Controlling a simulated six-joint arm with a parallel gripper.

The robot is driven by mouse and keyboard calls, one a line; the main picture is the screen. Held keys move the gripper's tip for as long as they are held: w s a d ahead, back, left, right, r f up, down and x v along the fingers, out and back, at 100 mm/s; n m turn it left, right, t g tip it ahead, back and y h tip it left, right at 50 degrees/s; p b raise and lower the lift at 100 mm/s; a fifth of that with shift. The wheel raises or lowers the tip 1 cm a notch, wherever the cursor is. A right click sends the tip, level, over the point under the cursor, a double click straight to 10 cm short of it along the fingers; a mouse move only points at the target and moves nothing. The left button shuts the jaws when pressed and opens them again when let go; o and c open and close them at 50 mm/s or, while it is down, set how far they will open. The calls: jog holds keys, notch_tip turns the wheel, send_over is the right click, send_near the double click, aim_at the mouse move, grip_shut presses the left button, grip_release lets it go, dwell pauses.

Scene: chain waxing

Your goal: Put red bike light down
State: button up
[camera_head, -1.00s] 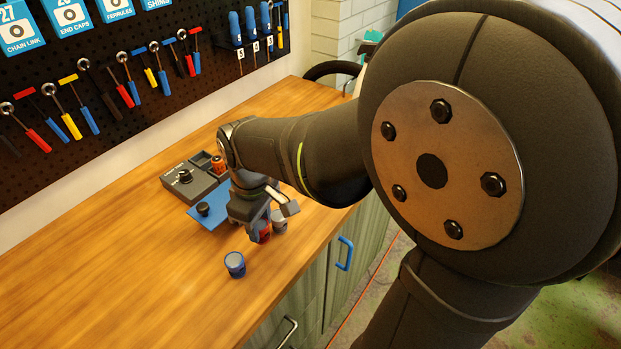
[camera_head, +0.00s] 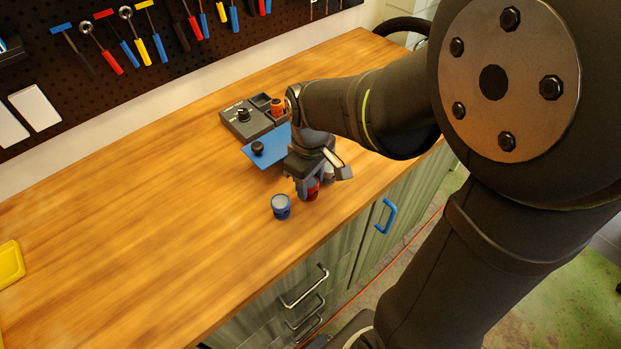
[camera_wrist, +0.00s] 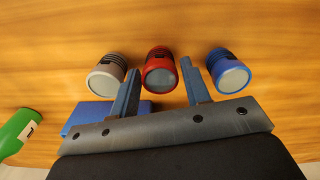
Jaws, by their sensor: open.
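The red bike light (camera_wrist: 160,68) stands on the wooden bench in the wrist view, between the two fingers of my gripper (camera_wrist: 160,85). The fingers are apart, with a gap on each side of the light. In the head view the red light (camera_head: 312,188) is partly hidden by my gripper (camera_head: 311,182). A blue bike light (camera_head: 281,207) stands to its left in the head view; it also shows at the right in the wrist view (camera_wrist: 229,70). A grey bike light (camera_wrist: 107,74) stands on the other side of the red one in the wrist view.
A blue mat (camera_head: 264,150) with a black knob-like piece lies behind my gripper, beside a grey box (camera_head: 246,118). A green bottle-like object (camera_wrist: 17,132) shows at the lower left in the wrist view. A yellow tray (camera_head: 10,264) sits far left. The bench between is clear.

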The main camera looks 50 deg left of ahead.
aim_at(310, 182)
notch_tip(310, 182, up, 12)
jog(key=shift+r, duration=0.15)
dwell(0.3)
notch_tip(310, 182, down, 12)
jog(key=shift+f, duration=0.2)
notch_tip(310, 182, up, 2)
jog(key=shift+r, duration=0.75)
